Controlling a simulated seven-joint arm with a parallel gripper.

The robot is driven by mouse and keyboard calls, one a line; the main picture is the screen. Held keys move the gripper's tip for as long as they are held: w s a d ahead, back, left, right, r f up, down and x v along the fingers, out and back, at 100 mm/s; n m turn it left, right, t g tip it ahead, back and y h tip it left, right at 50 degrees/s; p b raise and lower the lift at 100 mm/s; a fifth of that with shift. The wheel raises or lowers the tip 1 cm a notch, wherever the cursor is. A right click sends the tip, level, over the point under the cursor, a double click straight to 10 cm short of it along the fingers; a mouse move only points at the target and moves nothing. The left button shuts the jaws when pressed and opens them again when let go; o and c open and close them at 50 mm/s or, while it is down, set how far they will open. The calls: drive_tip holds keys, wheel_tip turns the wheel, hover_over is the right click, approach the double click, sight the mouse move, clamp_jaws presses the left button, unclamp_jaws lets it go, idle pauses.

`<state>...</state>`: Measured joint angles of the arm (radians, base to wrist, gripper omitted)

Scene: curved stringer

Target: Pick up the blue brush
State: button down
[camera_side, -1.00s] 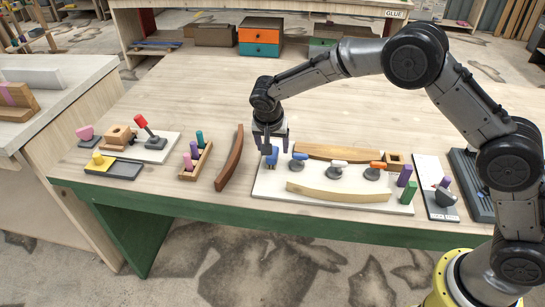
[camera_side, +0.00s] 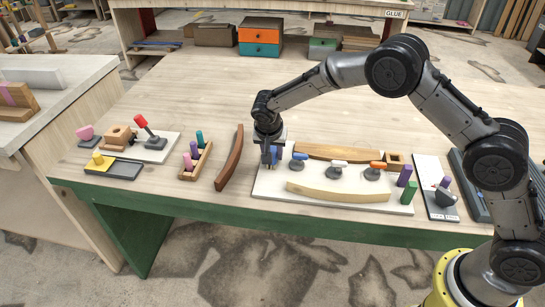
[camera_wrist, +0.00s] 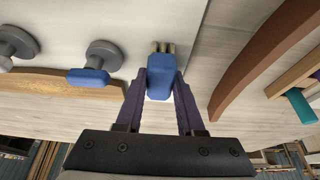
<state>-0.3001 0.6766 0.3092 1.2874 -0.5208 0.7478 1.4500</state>
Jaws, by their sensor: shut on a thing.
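The blue brush (camera_wrist: 161,78) has a blue block body with pale, stubby bristles at its far end in the wrist view. A bit of its blue also shows in the side view (camera_side: 274,153), at the left end of the white board (camera_side: 318,203). My gripper (camera_wrist: 161,88) has a dark finger on each side of the brush and is shut on it. In the side view my gripper (camera_side: 269,160) points down over the board's left edge and hides much of the brush. I cannot tell whether the brush touches the board.
A blue-handled clamp (camera_side: 298,158) stands close to the right, with white-handled (camera_side: 338,164) and orange-handled (camera_side: 377,166) clamps beyond. A dark curved wood strip (camera_side: 231,158) lies left of my gripper. A pale curved strip (camera_side: 338,193) lies along the board's front.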

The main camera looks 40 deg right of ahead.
drive_tip(key=shift+r, duration=0.15)
drive_tip(key=shift+r, duration=0.65)
drive_tip(key=s+d+r, duration=0.2)
drive_tip(key=s+r, duration=0.9)
drive_tip(key=s, duration=0.2)
drive_tip(key=shift+s+d+r, duration=0.2)
drive_tip(key=shift+s+r, duration=0.05)
drive_tip(key=shift+s, duration=0.15)
drive_tip(key=c, duration=1.1)
unclamp_jaws()
clamp_jaws()
